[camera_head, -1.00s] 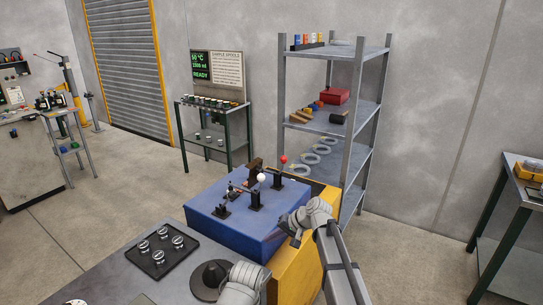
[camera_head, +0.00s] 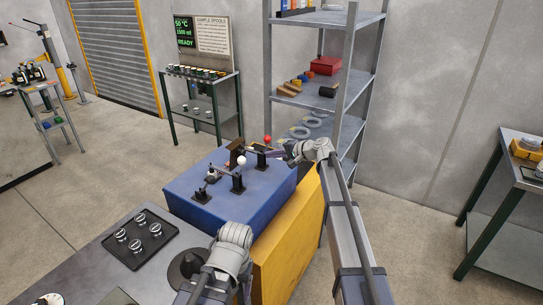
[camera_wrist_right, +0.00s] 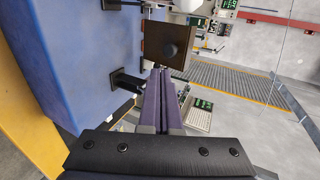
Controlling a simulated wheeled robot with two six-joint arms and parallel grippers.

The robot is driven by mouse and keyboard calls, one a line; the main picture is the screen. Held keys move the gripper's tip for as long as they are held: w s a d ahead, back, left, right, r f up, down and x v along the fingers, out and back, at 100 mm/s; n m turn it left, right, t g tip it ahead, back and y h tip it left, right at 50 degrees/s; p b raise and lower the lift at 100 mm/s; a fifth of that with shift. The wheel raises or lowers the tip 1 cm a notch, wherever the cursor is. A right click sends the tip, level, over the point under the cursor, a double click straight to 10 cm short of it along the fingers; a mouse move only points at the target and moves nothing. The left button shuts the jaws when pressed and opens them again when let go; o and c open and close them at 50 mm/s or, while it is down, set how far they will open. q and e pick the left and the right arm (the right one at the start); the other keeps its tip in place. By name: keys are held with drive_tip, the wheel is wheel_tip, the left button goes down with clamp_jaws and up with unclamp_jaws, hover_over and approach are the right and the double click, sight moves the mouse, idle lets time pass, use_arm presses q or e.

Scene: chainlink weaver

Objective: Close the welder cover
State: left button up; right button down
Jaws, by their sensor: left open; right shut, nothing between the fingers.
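The blue-topped machine (camera_head: 225,203) stands beyond the grey bench, with small black fixtures, a white-ball lever (camera_head: 242,160) and a red-ball lever (camera_head: 268,139) on top. A dark brown block-like part (camera_head: 237,148), perhaps the welder cover, stands at its far side; in the right wrist view it (camera_wrist_right: 153,42) is just beyond the fingertips. My right gripper (camera_head: 262,152) is shut and empty among the fixtures; its fingers (camera_wrist_right: 160,75) point at the brown part. Whether they touch cannot be told. My left gripper (camera_head: 233,242) is low over the bench, open, its fingertips mostly hidden.
A black tray (camera_head: 122,250) with several round metal pieces and a dark round base (camera_head: 187,268) are on the bench. A metal shelf (camera_head: 300,97) stands close behind the machine. A side table (camera_head: 520,168) is far right, with open floor between.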

sight(244, 153)
drive_tip(key=x, duration=0.3)
drive_tip(key=r+b+x, duration=0.1)
drive_tip(key=x, duration=0.5)
drive_tip(key=shift+w+a+r+b, duration=0.15)
drive_tip(key=shift+a+r+b, duration=0.1)
drive_tip(key=shift+b, duration=0.1)
drive_tip(key=shift+w+a, duration=0.35)
drive_tip(key=shift+a, duration=0.15)
